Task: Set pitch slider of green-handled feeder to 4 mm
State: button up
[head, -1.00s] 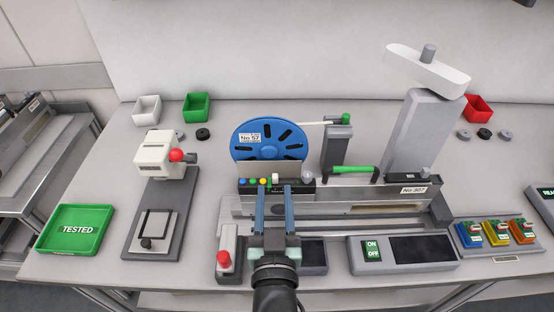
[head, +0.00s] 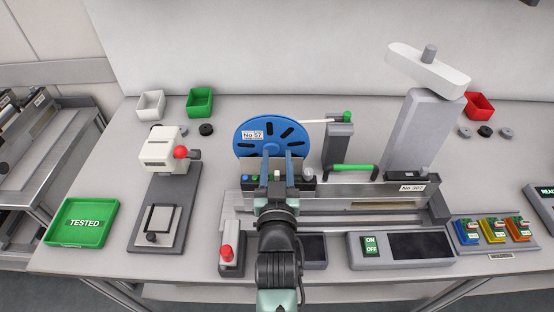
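The green-handled feeder (head: 330,192) lies across the bench, with its green handle (head: 352,167) on top and a "No 307" plate at its right. At its left end a dark strip (head: 249,185) carries coloured dots; blue and green show, others are hidden behind my fingers. A small pale knob (head: 277,176), seemingly the pitch slider, shows between my fingers. The scale markings are too small to read.
A blue reel (head: 264,130) marked "No 57" stands just behind the strip. A grey knob (head: 308,173) sits to the right of the fingers. A red-button unit (head: 231,250) and an ON/OFF box (head: 402,248) stand in front. A tall grey post (head: 424,130) rises behind right.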

grip_shut()
dwell(1.2)
